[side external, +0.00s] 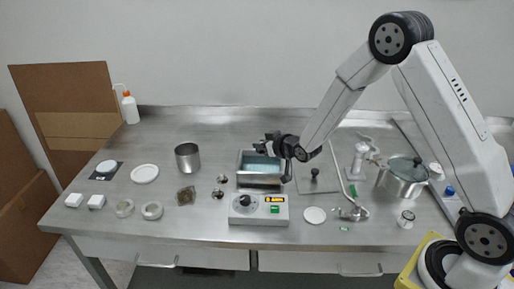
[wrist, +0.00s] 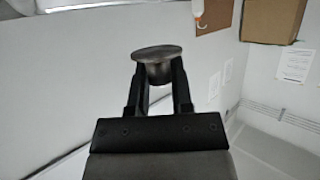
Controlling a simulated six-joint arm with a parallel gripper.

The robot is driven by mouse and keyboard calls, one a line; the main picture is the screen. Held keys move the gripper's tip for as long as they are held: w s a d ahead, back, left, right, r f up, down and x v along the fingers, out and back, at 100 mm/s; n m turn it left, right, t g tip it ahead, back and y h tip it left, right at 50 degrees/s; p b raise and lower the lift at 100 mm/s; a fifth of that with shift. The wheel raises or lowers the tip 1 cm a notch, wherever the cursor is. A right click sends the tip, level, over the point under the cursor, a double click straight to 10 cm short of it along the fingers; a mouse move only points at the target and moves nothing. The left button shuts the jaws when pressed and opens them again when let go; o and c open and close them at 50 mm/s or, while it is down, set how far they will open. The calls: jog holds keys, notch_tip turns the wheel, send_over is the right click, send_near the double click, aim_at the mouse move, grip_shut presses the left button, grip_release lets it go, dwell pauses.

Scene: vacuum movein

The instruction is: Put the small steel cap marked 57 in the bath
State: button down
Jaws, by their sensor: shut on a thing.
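My gripper (wrist: 158,85) is shut on a small steel cap (wrist: 158,54) with a round, flat top; no number is readable on it. In the side view my gripper (side external: 268,146) is level, over the back part of the bath and pointing left. The bath (side external: 260,182) is an open steel tank with bluish water in it, in the middle of the table. The cap at the gripper's tip is too small and dark to make out clearly in the side view.
Two small steel pieces (side external: 222,179) stand left of the bath. A control box (side external: 258,208) is in front of it, and a flat lid with a knob (side external: 318,182) lies to its right. A steel beaker (side external: 187,158) and a lidded pot (side external: 403,182) stand farther out.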

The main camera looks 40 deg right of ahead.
aim_at(261, 153)
jog(key=shift+w+f, duration=0.35)
jog(key=shift+f, duration=1.45)
jog(key=shift+s+f, duration=0.15)
jog(key=shift+f, duration=0.55)
jog(key=c, duration=0.5)
grip_release()
jog(key=shift+f, duration=0.1)
jog(key=shift+s, duration=0.1)
